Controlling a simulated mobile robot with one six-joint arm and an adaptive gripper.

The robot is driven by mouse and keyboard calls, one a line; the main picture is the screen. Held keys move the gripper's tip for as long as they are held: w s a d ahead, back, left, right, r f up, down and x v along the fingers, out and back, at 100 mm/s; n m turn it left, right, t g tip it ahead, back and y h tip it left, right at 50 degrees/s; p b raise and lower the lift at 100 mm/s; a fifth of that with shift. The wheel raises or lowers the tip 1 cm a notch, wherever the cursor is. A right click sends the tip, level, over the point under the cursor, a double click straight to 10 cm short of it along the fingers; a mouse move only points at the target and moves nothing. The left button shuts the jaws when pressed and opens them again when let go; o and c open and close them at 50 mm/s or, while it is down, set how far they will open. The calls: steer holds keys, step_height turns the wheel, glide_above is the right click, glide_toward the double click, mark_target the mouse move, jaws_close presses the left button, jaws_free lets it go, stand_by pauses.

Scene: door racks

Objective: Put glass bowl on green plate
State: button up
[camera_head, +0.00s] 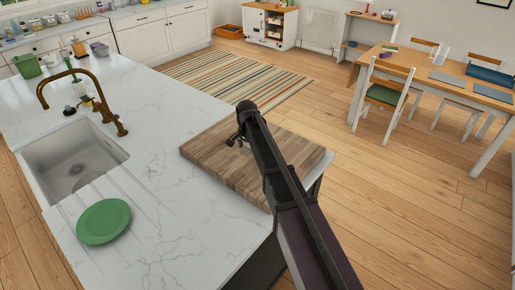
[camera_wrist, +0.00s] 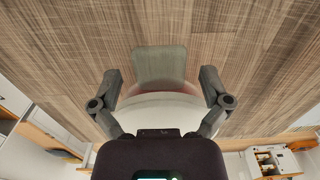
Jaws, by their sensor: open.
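The green plate (camera_head: 104,221) lies flat on the white marble counter, on the grooved drain area at the front left, and looks empty. A see-through, greyish thing that looks like the glass bowl (camera_wrist: 160,63) shows against the wood in the wrist view. My gripper (camera_wrist: 161,78) is open, its fingers on either side of that thing's outline, with no clear contact. In the head view my gripper (camera_head: 240,139) is low over the wooden board, and my arm hides most of what lies there. A pale rounded shape (camera_wrist: 160,110) below the see-through thing is partly hidden by my gripper.
The wooden board (camera_head: 212,158) lies at the counter's right edge. A sink (camera_head: 75,160) with a brass tap (camera_head: 98,100) is on the left, behind the green plate. The marble between board and plate is clear. A dining table (camera_head: 440,72) stands far right.

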steer(key=shift+f, duration=0.15)
stand_by(0.5)
jaws_close()
stand_by(0.4)
step_height(320, 180, up, 3)
steer(key=p, duration=0.3)
steer(key=s+d, duration=0.1)
steer(key=s, duration=0.4)
steer(key=s+d+r+p, duration=0.1)
steer(key=s+d, duration=0.1)
steer(key=s, duration=0.3)
steer(key=s+d+r+p, duration=0.1)
steer(key=s+d, duration=0.1)
steer(key=s, duration=0.3)
steer(key=shift+s, duration=0.1)
